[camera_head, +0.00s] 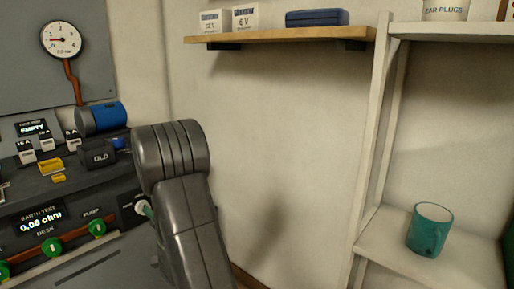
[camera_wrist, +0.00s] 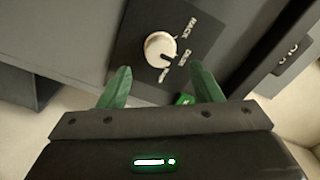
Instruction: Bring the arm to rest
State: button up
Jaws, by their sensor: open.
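My arm (camera_head: 184,200) stands bent in front of the right end of the bench panel in the head view and hides part of it. My gripper (camera_wrist: 160,68) shows in the wrist view with its two green fingers spread apart and nothing between them. The fingers point at a black plate with a white rotary knob (camera_wrist: 160,48), which lies just beyond the fingertips. I cannot tell whether a finger touches the plate. In the head view only a bit of green finger shows beside the knob (camera_head: 133,207); the rest of the gripper is hidden behind my arm.
The panel carries green knobs (camera_head: 52,247), an earth test display (camera_head: 42,221), a block marked OLD (camera_head: 98,155) and a blue cylinder (camera_head: 102,117). A wooden shelf (camera_head: 280,35) hangs above. Bare wall lies between.

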jog(key=x, duration=0.5)
jog(key=shift+w+a+b, duration=0.2)
jog(key=shift+b, duration=0.1)
jog(key=p+v, duration=0.2)
jog(key=v, duration=1.1)
jog(key=w+a+n+p, duration=0.4)
jog(key=w+a+n, duration=0.4)
jog(key=a+n, duration=0.3)
jog(key=s+d+n, duration=0.1)
jog(key=s+d, duration=0.4)
jog(key=d, duration=0.2)
jog(key=shift+p, duration=0.3)
jog(key=shift+d, duration=0.15)
dwell(0.4)
